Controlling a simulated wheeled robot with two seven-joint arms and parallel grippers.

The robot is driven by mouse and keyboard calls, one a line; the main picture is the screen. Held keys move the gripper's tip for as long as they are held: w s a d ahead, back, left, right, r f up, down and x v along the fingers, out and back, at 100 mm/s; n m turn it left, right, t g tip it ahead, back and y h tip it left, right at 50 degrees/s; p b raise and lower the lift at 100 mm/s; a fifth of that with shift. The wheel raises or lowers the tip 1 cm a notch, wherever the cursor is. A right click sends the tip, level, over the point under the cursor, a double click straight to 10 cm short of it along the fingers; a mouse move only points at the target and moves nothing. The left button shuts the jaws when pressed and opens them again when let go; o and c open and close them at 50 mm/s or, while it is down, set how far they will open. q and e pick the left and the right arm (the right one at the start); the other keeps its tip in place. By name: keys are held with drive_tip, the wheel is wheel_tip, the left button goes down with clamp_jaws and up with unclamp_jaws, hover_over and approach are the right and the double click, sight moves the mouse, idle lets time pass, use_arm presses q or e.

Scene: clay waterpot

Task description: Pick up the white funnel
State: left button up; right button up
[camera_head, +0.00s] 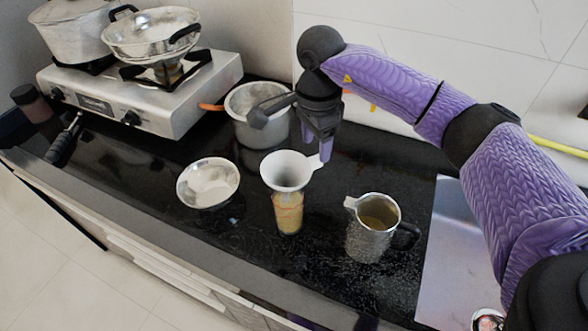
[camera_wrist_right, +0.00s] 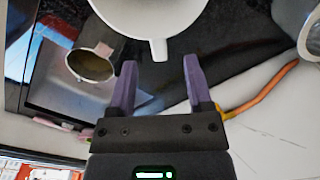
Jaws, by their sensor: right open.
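The white funnel (camera_head: 285,170) sits upright in the mouth of a glass (camera_head: 288,215) with yellowish-brown contents on the black counter. Its short handle tab points right and toward the back. My right gripper (camera_head: 317,143) is open, fingers down, close to this tab. In the right wrist view the funnel (camera_wrist_right: 150,14) fills the top middle, and its tab points into the gap between the fingertips (camera_wrist_right: 157,66). The tab seems just short of or barely at the fingertips; contact cannot be told. My left gripper is not in view.
A metal jug (camera_head: 372,228) stands right of the glass, a metal bowl (camera_head: 208,183) left of it. A grey pot (camera_head: 258,115) with an orange handle stands behind. A stove (camera_head: 150,98) with two pans is at the back left. The sink (camera_head: 445,260) is at right.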

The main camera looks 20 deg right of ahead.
sight(315, 157)
wheel_tip(315, 157, down, 7)
drive_tip(key=shift+f+b, duration=0.1)
drive_tip(key=shift+b, duration=0.5)
drive_tip(key=shift+c, duration=0.3)
clamp_jaws()
